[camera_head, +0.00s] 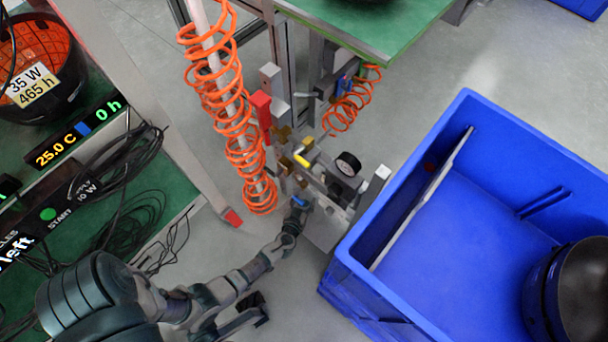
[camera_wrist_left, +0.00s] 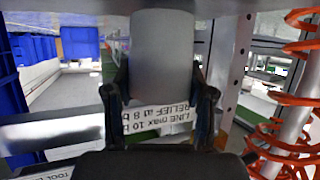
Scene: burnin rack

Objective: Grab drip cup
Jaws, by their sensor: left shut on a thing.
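The drip cup (camera_wrist_left: 163,50), a plain grey cylinder, stands upright between the fingers of my left gripper (camera_wrist_left: 162,98) in the left wrist view. The two dark fingers press on its sides, so the gripper is shut on it. In the head view my left gripper (camera_head: 300,203) is at the valve assembly, low in the middle, left of the blue crate. The cup cannot be made out there. A white label (camera_wrist_left: 165,115) with printed text about line and relief pressure shows behind the fingers. My right gripper is not in view.
The blue crate (camera_head: 350,262) stands close on the right, with a dark round object (camera_head: 582,295) inside. Orange coiled hoses (camera_head: 222,85) hang above the gripper, near a round gauge (camera_head: 348,164) and a red handle (camera_head: 262,112). A green bench with cables (camera_head: 150,180) is at left.

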